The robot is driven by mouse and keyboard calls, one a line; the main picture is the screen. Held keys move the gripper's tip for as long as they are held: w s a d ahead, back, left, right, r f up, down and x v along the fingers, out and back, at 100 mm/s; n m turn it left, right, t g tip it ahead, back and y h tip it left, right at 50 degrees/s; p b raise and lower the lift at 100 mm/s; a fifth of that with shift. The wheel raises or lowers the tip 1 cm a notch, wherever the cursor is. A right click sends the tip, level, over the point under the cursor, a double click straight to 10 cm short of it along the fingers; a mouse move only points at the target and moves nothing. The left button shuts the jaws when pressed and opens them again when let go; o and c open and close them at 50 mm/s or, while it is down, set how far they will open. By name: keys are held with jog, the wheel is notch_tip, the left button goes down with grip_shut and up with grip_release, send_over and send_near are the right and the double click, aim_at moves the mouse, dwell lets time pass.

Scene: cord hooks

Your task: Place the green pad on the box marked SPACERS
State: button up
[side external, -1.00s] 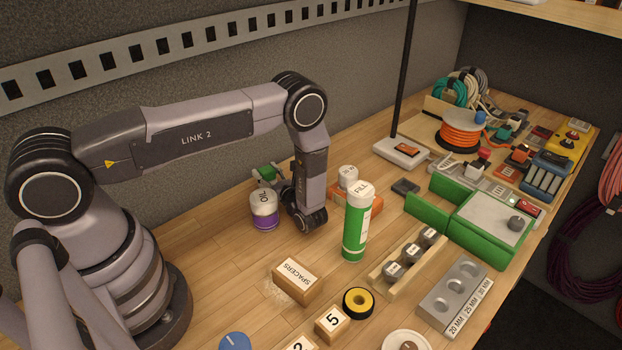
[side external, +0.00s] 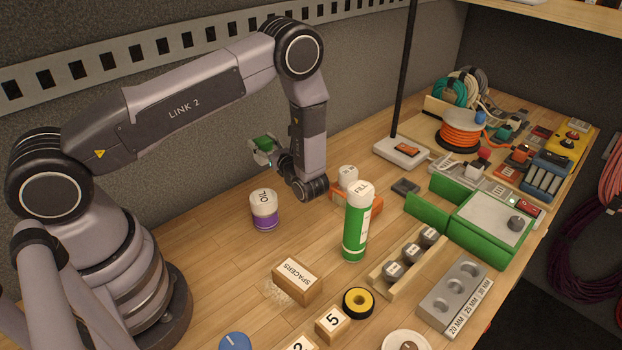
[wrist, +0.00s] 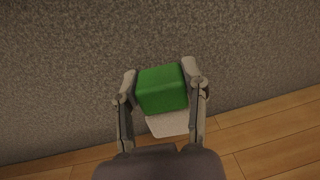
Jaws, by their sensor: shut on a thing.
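The green pad (wrist: 162,88) is between the two fingers of my gripper (wrist: 160,92) in the wrist view, with a pale piece under its near edge. My gripper (side external: 262,152) is shut on the pad and holds it up near the back wall, behind the OIL can, in the side view. Only a small part of the green pad (side external: 264,143) shows there. The box marked SPACERS (side external: 292,290) is a wooden block with a white label on top, lying on the bench at the front, well apart from my gripper. Its top looks empty.
The OIL can (side external: 263,211) stands between my gripper and the SPACERS box. The tall green FILL tube (side external: 357,222) stands to the right. A yellow and black ring (side external: 358,302) and a number 5 block (side external: 332,323) lie near the box. Bare bench lies left of the OIL can.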

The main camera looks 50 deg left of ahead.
jog(key=s+d+r+n+g+h, duration=0.2)
jog(key=s+n+g+h, duration=0.4)
jog(key=s+n+g, duration=0.8)
jog(key=s+d+r+n+g+h, duration=0.3)
jog(key=s+d+n+g+h, duration=0.3)
jog(key=s+d+h, duration=0.6)
jog(key=n+t+h, duration=1.7)
jog(key=t+h, duration=0.1)
send_over(297, 274)
notch_tip(297, 274, down, 8)
jog(key=shift+f, duration=0.2)
jog(key=shift+a+f, duration=0.1)
jog(key=shift+f, duration=0.3)
